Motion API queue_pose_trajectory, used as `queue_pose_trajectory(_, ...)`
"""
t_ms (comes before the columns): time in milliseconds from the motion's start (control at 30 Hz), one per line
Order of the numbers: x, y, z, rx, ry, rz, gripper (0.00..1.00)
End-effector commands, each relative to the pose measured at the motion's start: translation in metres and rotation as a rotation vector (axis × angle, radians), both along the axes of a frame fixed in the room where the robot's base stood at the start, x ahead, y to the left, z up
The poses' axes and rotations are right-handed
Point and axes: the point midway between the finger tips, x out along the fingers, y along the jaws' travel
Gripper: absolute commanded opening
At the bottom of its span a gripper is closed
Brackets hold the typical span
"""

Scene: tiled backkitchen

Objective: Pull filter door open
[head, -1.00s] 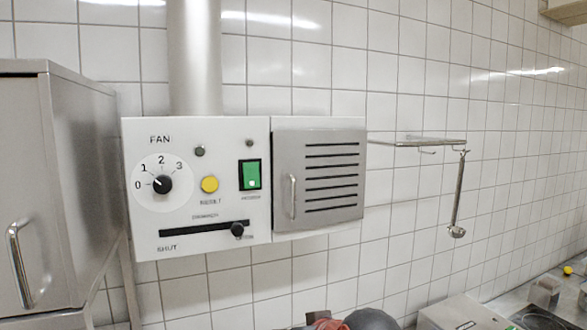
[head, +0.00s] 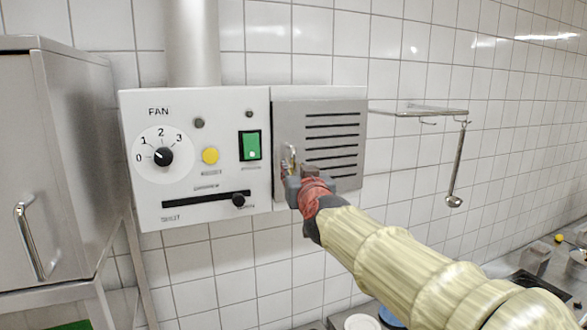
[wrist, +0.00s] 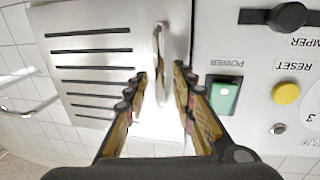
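The filter door (head: 333,140) is a grey metal panel with several dark slots, on the right half of the white control box. It looks closed in the head view. Its upright bar handle (head: 290,160) is on the door's left side, partly hidden by my gripper (head: 291,178). In the wrist view the door (wrist: 88,75) is at the left and the handle (wrist: 160,60) runs in between the fingertips of my gripper (wrist: 165,80). The fingers stand apart on both sides of the handle, with a gap showing. I cannot tell whether either finger touches it.
The control panel (head: 200,130) with dial, yellow button, green switch (head: 250,146) and slider adjoins the door's left side. A wall rack (head: 418,110) with a hanging ladle (head: 458,165) is to the right. A steel cabinet (head: 60,170) stands at the left.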

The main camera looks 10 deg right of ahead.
Motion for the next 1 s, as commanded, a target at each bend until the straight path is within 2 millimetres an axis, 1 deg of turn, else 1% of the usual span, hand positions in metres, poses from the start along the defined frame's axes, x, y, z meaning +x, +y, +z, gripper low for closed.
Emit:
queue_pose_trajectory(33, 0.007, 0.0, 0.0, 0.0, 0.001, 0.0, 0.26)
queue_pose_trajectory(100, 0.014, 0.001, 0.0, 0.0, 0.002, 0.0, 0.26)
queue_pose_trajectory(200, 0.021, 0.002, 0.0, 0.0, 0.001, 0.0, 0.26)
queue_pose_trajectory(533, 0.024, 0.002, 0.0, 0.0, 0.001, 0.001, 0.25)
queue_pose_trajectory(900, 0.023, 0.002, 0.0, 0.0, 0.001, 0.001, 0.04)
queue_pose_trajectory(1000, 0.023, 0.002, 0.0, 0.001, 0.001, 0.001, 0.0)
